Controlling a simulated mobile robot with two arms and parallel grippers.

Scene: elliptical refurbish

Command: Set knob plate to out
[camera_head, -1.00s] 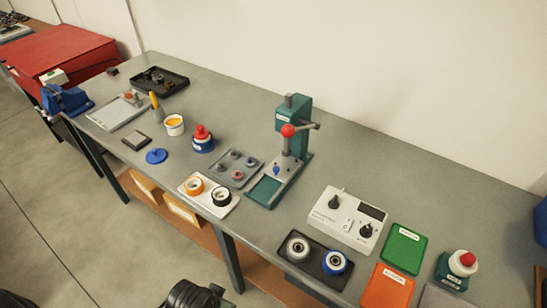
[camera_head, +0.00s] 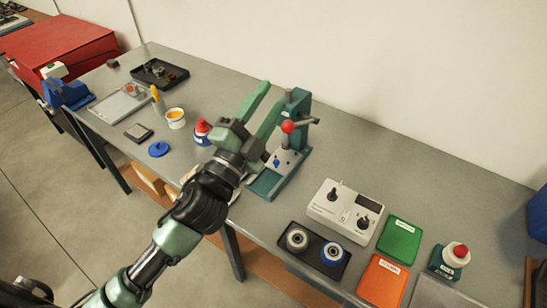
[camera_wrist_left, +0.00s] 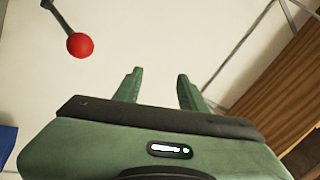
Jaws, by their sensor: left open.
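No marking that I can read names a knob plate or "out". The green press (camera_head: 297,108) has a red ball lever (camera_head: 288,127) and a small blue knob (camera_head: 277,162) low on its front. A white box (camera_head: 345,210) with black knobs stands to the right of the press. My left gripper (camera_head: 273,95) is open and empty, raised in front of the press's left side. In the left wrist view its green fingers (camera_wrist_left: 158,75) are apart with nothing between them, and the red ball (camera_wrist_left: 80,46) is to their upper left. My right gripper is not in view.
A white cup (camera_head: 175,119) and blue lid (camera_head: 158,149) are at the left. The wall is behind.

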